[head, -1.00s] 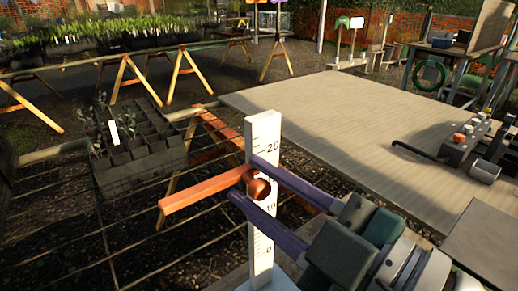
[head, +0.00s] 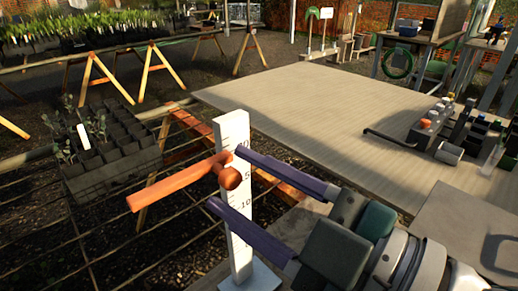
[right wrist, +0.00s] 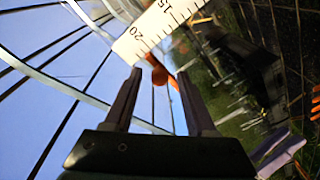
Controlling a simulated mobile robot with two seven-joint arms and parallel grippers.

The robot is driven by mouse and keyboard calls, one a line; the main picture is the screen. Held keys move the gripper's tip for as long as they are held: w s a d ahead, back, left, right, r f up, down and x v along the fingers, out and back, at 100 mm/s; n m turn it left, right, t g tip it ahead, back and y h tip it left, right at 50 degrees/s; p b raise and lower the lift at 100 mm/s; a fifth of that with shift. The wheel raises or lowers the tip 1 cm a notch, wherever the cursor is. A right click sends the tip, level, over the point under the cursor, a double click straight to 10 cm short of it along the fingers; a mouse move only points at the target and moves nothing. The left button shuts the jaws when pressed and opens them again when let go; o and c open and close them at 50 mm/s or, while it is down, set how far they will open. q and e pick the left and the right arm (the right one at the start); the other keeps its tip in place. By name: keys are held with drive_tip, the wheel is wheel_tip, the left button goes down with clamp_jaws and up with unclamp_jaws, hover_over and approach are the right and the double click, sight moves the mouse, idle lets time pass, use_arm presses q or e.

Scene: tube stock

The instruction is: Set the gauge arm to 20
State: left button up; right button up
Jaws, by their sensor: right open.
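The gauge is a white upright post (head: 238,240) with a black scale, standing on a pale base in the head view. Its orange arm (head: 165,190) sticks out to the left, with a round orange knob (head: 229,178) at the post. The arm crosses high on the scale, above the 15 label and close to 20; the exact reading is hidden. In the right wrist view the 20 and 15 labels show on the post (right wrist: 160,30), with the orange knob (right wrist: 160,75) near the 20 end. My right gripper (head: 226,178) is open, its purple fingers above and below the knob. My left gripper is out of view.
A black pot tray (head: 105,165) with seedlings stands on the wire bench at left. A wide wooden tabletop (head: 320,110) lies behind the gauge. Small bottles and tools (head: 440,125) stand at right.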

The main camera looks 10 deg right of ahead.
drive_tip(key=v, duration=0.8)
